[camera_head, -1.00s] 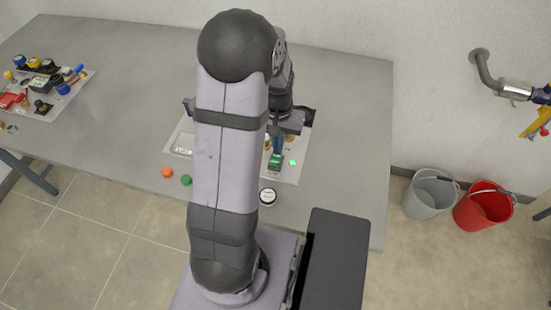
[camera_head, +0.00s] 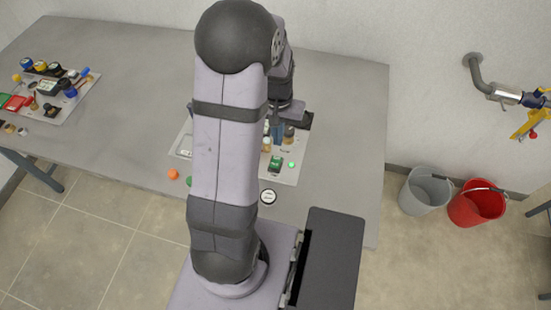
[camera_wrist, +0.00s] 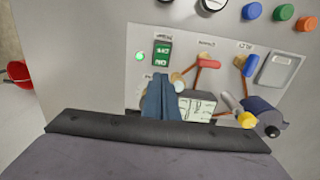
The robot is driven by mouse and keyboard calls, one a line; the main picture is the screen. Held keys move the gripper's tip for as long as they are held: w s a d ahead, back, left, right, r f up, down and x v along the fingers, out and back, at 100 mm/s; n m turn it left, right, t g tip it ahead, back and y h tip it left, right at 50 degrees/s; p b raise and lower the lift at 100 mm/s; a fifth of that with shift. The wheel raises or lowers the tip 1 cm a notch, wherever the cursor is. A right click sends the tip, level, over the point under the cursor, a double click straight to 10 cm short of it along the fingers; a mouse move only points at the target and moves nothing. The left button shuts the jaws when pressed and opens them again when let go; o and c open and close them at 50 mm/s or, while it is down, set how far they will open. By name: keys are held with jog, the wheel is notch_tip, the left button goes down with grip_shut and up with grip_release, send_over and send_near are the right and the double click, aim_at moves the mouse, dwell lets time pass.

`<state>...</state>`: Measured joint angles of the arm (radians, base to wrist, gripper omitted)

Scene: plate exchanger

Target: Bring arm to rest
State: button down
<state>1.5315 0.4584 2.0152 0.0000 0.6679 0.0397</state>
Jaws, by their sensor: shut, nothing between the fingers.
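My gripper (camera_head: 278,131) is over the near panel (camera_head: 288,177), behind my arm in the head view. In the wrist view its blue-grey fingers (camera_wrist: 159,96) are together with nothing between them. The switch also shows in the head view (camera_head: 276,163). A small green lamp (camera_wrist: 140,57) glows beside it. My arm hides much of the panel's left side in the head view.
An orange cap (camera_head: 173,174) and a round white-faced piece (camera_head: 268,196) lie near the front edge. A second panel (camera_head: 60,110) is at far left. Buckets (camera_head: 427,191) stand on the floor right.

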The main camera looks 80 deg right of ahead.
dwell(0.5)
jog(key=a+f+y, duration=0.2)
jog(key=a, duration=0.7)
jog(key=w+a+r+n, duration=0.2)
jog(key=w+a+n, duration=0.4)
jog(key=a, duration=0.3)
jog(key=w+a+r+n+h, duration=0.1)
jog(key=w+a+r+n, duration=0.2)
jog(key=w+a+n, duration=0.3)
jog(key=w+a+r+n+h, duration=0.1)
jog(key=w+a+r+n, duration=0.2)
jog(key=a, duration=1.1)
jog(key=w+n, duration=0.3)
jog(key=w, duration=0.2)
jog(key=shift+w, duration=0.25)
